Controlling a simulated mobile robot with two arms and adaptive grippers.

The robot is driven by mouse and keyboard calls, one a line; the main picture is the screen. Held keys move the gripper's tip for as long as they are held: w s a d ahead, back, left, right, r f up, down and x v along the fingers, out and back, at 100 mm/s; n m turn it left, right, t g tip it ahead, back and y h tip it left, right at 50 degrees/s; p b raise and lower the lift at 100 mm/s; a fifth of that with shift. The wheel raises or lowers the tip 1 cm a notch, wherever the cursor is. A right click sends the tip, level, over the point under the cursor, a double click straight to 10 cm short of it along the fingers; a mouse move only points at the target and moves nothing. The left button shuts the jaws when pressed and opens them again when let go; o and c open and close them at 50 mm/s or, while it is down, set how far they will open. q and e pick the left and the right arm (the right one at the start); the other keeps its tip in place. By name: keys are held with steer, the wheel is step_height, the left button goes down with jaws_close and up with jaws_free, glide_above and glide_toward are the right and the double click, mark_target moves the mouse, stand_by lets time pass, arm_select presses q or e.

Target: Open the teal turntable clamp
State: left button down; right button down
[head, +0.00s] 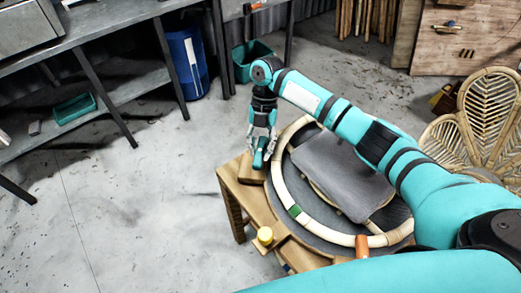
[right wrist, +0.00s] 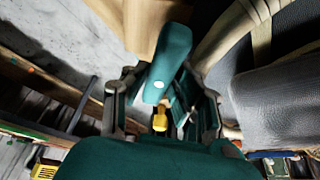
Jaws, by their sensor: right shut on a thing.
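The teal clamp (right wrist: 172,62) shows in the right wrist view as a rounded teal lever with a white dot, lying between the fingers. My right gripper (right wrist: 160,112) is shut on this lever. In the head view my right gripper (head: 262,143) points down at the left edge of the turntable, with a bit of teal clamp (head: 258,158) below it. The grey round turntable (head: 318,222) sits on a wooden table (head: 233,188) and carries a pale rattan ring (head: 277,178). The clamp's base is mostly hidden by the gripper. My left gripper is not in view.
A grey padded block (head: 335,170) lies inside the ring, under my right arm. A woven rattan chair (head: 490,105) is at the right. The floor left of the table is clear.

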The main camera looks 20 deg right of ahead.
steer(key=shift+n, duration=0.6)
steer(key=c, duration=1.1)
jaws_free()
steer(key=v, duration=1.2)
steer(key=shift+a, duration=0.2)
